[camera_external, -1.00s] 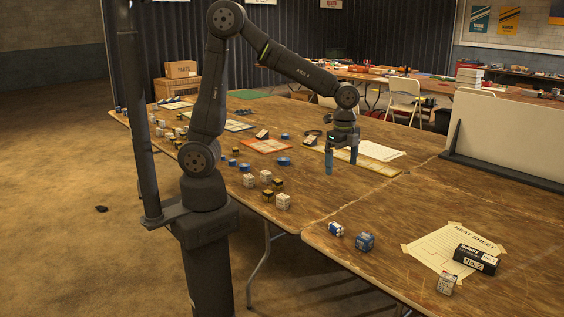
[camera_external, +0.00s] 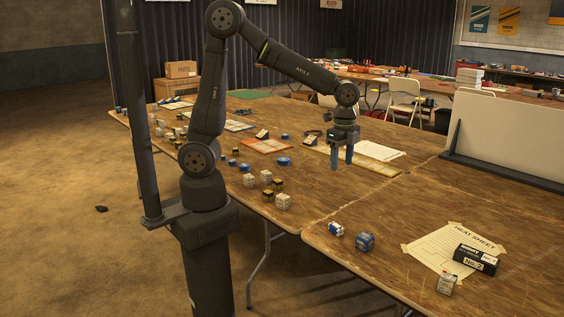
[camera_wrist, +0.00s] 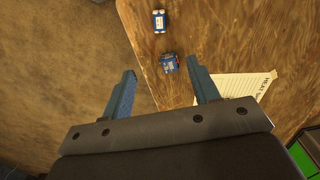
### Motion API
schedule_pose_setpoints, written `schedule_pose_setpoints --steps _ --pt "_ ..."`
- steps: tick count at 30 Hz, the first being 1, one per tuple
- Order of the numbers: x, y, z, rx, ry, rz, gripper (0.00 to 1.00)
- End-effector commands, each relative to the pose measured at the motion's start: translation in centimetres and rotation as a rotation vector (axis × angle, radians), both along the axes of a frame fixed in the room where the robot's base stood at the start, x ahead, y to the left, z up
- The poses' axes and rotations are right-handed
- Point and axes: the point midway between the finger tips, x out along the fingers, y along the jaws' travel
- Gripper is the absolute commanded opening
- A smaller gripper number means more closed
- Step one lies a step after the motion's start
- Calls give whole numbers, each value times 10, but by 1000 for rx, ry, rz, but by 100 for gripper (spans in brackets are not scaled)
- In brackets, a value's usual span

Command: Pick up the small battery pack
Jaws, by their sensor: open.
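I take the smaller one as the small battery pack. My gripper (camera_external: 342,166) is open and empty, its blue fingers pointing down above the tabletop, behind and above both packs. Nothing is between the fingers.
A taped heat sheet (camera_external: 440,251) lies to the right, with a black box (camera_external: 475,260) on it and a small white pack (camera_external: 446,284) near its front edge. Several white and dark cubes (camera_external: 283,202) stand on the left table. A pale panel (camera_external: 510,146) stands at the back right.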

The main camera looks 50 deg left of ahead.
Motion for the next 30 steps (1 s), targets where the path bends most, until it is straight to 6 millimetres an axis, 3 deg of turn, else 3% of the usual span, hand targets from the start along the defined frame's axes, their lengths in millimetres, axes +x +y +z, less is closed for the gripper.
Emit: schedule_pose_setpoints --steps 9,14,30 --pt "0 0 0 -1 1 13 53" --pt "1 4 -6 -15 13 184 53" --pt "5 28 -40 -69 156 1493 53"
